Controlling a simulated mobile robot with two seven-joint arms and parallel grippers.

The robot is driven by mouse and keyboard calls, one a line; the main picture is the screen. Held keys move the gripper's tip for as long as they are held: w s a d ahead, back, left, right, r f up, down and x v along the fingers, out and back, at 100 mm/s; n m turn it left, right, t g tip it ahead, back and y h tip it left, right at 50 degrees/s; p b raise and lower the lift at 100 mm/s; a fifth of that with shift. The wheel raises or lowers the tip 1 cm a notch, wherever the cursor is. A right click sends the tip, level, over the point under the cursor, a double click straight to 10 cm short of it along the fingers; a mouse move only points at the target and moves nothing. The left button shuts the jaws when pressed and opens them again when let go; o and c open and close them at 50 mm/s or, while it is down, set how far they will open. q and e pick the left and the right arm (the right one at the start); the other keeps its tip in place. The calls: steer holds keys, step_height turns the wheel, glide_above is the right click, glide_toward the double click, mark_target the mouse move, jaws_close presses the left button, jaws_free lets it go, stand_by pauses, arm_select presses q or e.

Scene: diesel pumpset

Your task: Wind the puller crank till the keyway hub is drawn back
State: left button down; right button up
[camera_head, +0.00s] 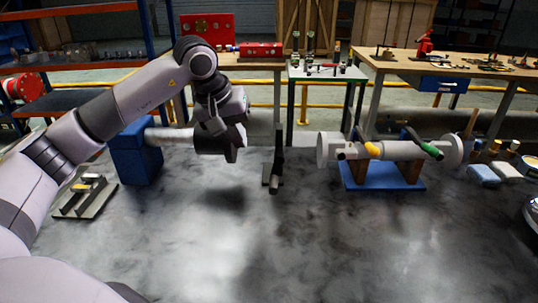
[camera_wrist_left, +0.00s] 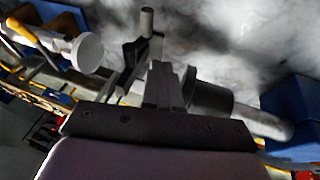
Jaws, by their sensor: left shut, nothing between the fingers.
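A blue block (camera_head: 136,155) on the left of the grey bench carries a light grey shaft (camera_head: 170,135) pointing right. A dark round hub (camera_wrist_left: 208,98) sits on the shaft's free end, partly covered by my left gripper in the head view. A black upright stand with a crank-like arm and a grey grip (camera_head: 274,186) stands just right of the hub; it also shows in the left wrist view (camera_wrist_left: 147,22). My left gripper (camera_head: 234,150) is shut and empty beside the hub, with its fingertips (camera_wrist_left: 165,68) toward the stand. I cannot tell whether it touches either. My right gripper is out of view.
A grey cylinder (camera_head: 400,151) with yellow and green parts rests in wooden cradles on a blue base (camera_head: 384,184) at right. A grey tray (camera_head: 70,206) of small parts lies at left. The front middle of the bench (camera_head: 300,245) is clear.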

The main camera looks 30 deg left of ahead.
arm_select(q)
glide_toward(270, 182)
step_height(270, 182, down, 2)
steer(key=a, duration=0.2)
steer(key=w+f, duration=0.1)
steer(key=w+d+f+p, duration=0.1)
steer(key=f, duration=0.1)
steer(key=shift+d, duration=0.25)
steer(key=shift+w+d+f, duration=0.25)
steer(key=shift+f, duration=0.1)
steer(key=shift+f+b, duration=0.2)
steer(key=shift+b, duration=0.1)
steer(key=shift+h+b, duration=0.3)
